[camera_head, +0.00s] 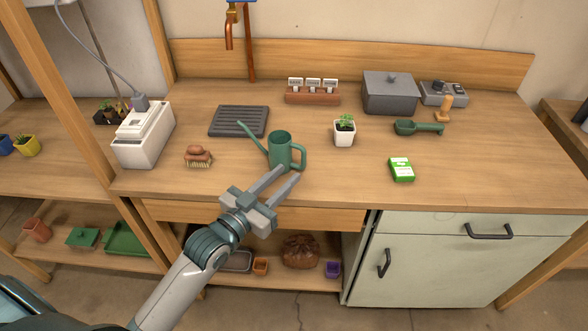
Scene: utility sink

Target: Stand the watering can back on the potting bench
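The green watering can (280,152) is upright and appears to stand on the wooden potting bench (330,190), near its front edge. Its spout points up and to the left, and its handle is on the right. My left gripper (288,174) reaches in from the front, with its fingertips just in front of the can's base and below the handle. The two fingers are apart with nothing visible between them. Whether a fingertip touches the can cannot be told. My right gripper is not in view.
A black ribbed tray (239,121) lies behind the spout, and a brush (198,156) lies to the left. A potted seedling (344,131), a green packet (401,169) and a green scoop (418,127) are to the right. The bench front between brush and packet is mostly clear.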

